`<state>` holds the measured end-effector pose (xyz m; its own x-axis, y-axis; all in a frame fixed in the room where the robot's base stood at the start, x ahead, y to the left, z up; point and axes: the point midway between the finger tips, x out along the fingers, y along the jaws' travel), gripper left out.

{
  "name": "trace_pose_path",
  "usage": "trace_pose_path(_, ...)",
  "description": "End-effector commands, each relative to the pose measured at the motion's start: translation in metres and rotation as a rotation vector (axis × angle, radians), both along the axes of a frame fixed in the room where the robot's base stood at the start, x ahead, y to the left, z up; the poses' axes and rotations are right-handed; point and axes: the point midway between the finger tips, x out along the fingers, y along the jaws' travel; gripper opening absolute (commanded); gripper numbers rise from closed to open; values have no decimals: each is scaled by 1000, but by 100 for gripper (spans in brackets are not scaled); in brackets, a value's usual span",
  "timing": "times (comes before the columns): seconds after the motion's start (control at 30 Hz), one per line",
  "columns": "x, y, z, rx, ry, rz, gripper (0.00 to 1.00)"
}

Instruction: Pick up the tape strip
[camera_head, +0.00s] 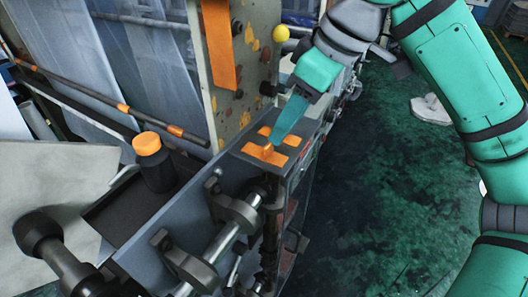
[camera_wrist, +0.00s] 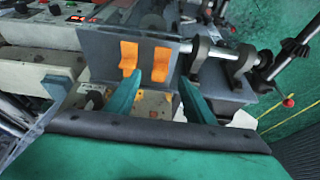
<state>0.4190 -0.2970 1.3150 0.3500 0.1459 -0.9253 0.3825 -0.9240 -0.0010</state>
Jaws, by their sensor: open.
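Several orange tape strips (camera_head: 264,155) lie on the grey top of the machine's corner in the head view. The right strip sits ahead between the fingertips, and the left strip is by the left fingertip. I cannot tell whether a finger touches one.
A long orange strip (camera_head: 219,45) hangs on the upright panel (camera_head: 245,80) beside my arm. A dark bottle with an orange cap (camera_head: 147,144) stands left of the machine corner. Shafts and clamps (camera_head: 237,213) stand in front. The green floor (camera_head: 400,200) at right is mostly clear.

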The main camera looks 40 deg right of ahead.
Motion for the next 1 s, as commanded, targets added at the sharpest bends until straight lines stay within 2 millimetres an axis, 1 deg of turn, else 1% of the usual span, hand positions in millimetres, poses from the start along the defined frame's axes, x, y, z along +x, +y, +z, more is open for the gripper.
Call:
trace_pose_path(0.1, 5, 2, -15, 0, 0, 0, 48)
trace_pose_path(0.37, 12, 6, -31, 0, -2, 0, 48)
trace_pose_path(0.6, 23, 13, -61, 0, -2, 0, 48)
trace_pose_path(0.7, 27, 14, -69, -1, -2, -2, 48)
trace_pose_path(0.97, 28, 15, -72, 0, -4, -1, 48)
trace_pose_path(1.0, 28, 15, -72, 0, -4, -1, 46)
